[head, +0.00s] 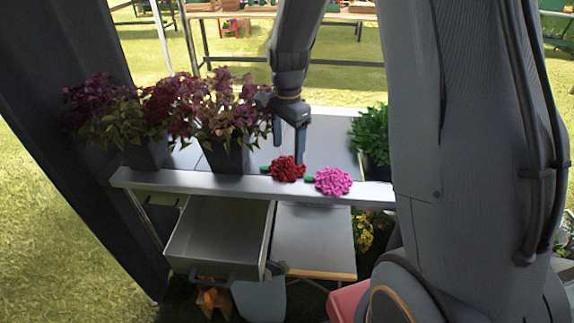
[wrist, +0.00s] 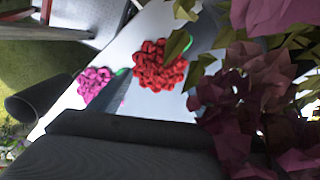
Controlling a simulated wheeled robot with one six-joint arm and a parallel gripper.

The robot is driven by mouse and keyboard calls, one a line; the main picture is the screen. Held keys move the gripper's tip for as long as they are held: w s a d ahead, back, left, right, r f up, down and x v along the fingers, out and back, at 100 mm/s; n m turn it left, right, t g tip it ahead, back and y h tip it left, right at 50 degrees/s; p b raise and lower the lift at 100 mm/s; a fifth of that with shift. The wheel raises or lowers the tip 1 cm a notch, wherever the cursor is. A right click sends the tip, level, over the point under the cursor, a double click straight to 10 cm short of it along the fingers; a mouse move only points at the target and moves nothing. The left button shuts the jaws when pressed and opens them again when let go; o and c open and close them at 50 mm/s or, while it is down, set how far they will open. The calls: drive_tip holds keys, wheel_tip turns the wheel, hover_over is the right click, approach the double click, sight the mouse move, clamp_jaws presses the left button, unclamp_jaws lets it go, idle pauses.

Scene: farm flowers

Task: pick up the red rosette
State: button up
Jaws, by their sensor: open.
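The red rosette (head: 287,169), with a small green part at its left, lies on the front of the grey tabletop (head: 325,150) in the head view. My gripper (head: 289,140) points down just behind and above it, its two dark fingers apart with nothing between them. In the wrist view the red rosette (wrist: 160,66) is near the centre, and a dark finger (wrist: 110,95) shows between it and the pink rosette. Whether a finger touches the red rosette cannot be told.
A pink rosette (head: 333,181) lies close at the right of the red one. Potted purple flowers (head: 222,115) stand at the left, near my gripper, and their leaves crowd the wrist view. A green plant (head: 371,135) stands at the right. An open drawer (head: 217,240) sticks out below.

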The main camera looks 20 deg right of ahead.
sight(287, 160)
drive_tip(key=f, duration=0.1)
drive_tip(key=f+p, duration=0.1)
drive_tip(key=f, duration=0.1)
drive_tip(key=shift+s+a+f, duration=0.1)
drive_tip(key=shift+s+f, duration=0.05)
drive_tip(key=shift+s, duration=0.05)
drive_tip(key=shift+f, duration=0.7)
drive_tip(key=c, duration=1.1)
